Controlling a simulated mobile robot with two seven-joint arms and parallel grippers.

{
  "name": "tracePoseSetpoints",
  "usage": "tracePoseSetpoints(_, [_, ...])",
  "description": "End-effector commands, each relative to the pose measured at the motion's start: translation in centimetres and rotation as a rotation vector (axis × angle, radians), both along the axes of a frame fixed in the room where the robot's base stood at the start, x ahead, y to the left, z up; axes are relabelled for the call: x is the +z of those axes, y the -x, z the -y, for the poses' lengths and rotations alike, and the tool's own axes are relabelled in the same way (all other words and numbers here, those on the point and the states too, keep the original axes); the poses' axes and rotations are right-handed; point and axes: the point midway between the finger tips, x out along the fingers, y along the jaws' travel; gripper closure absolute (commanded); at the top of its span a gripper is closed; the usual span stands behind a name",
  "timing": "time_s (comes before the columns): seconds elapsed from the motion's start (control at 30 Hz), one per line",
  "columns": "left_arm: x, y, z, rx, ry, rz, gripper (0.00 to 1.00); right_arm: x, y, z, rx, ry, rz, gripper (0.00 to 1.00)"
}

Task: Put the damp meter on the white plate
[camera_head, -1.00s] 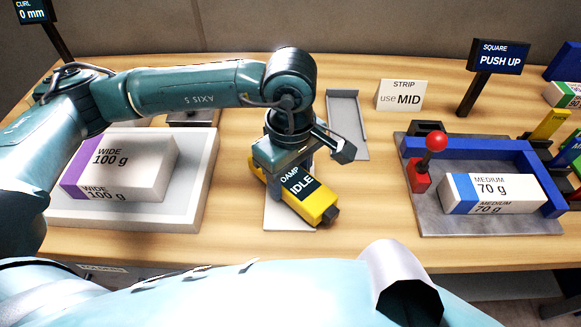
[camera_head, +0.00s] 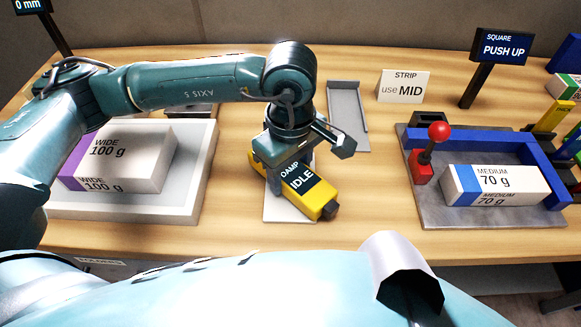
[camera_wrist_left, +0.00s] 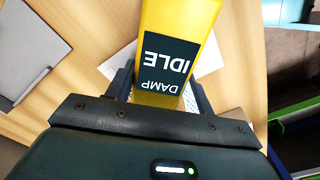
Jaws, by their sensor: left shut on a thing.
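The yellow damp meter (camera_head: 319,199), with a black screen reading DAMP IDLE, is under my left gripper (camera_head: 288,172) at the middle of the table. My left gripper is shut on it. The meter lies slantwise over a small white plate (camera_head: 276,212), which shows at its left and front edges. I cannot tell whether the meter touches the plate. In the left wrist view the meter (camera_wrist_left: 180,45) sits between the fingers, with part of the white plate (camera_wrist_left: 119,62) behind it. My right gripper is not in view.
A WIDE 100 g ream (camera_head: 120,160) lies on a pale slab (camera_head: 190,200) at left. At right, a MEDIUM 70 g ream (camera_head: 497,187) lies in a jig with blue fences (camera_head: 500,148) and a red-knobbed lever (camera_head: 439,131). A grey tray (camera_head: 347,110) and STRIP card (camera_head: 404,86) stand behind.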

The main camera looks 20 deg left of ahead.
Motion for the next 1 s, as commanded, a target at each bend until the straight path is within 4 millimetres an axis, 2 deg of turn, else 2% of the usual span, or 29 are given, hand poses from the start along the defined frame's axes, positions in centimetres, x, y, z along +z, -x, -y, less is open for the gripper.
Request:
tracePoseSetpoints(0.27, [-0.51, -0.02, 0.03, -0.001, 0.0, 0.001, 0.8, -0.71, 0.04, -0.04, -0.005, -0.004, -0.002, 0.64])
tracePoseSetpoints(0.3, [-0.4, -0.02, 0.03, 0.0, 0.0, 0.001, 0.45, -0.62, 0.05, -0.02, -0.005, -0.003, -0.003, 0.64])
tracePoseSetpoints(0.57, [-0.4, -0.01, 0.03, 0.0, 0.0, 0.001, 0.24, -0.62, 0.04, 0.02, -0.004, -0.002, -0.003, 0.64])
tracePoseSetpoints(0.97, [-0.45, 0.02, 0.01, 0.0, 0.0, 0.0, 0.22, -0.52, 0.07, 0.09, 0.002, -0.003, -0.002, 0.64])
tracePoseSetpoints(1.0, [0.18, -0.09, 0.05, 0.0, 0.002, 0.003, 0.22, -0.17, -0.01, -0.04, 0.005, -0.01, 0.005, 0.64])
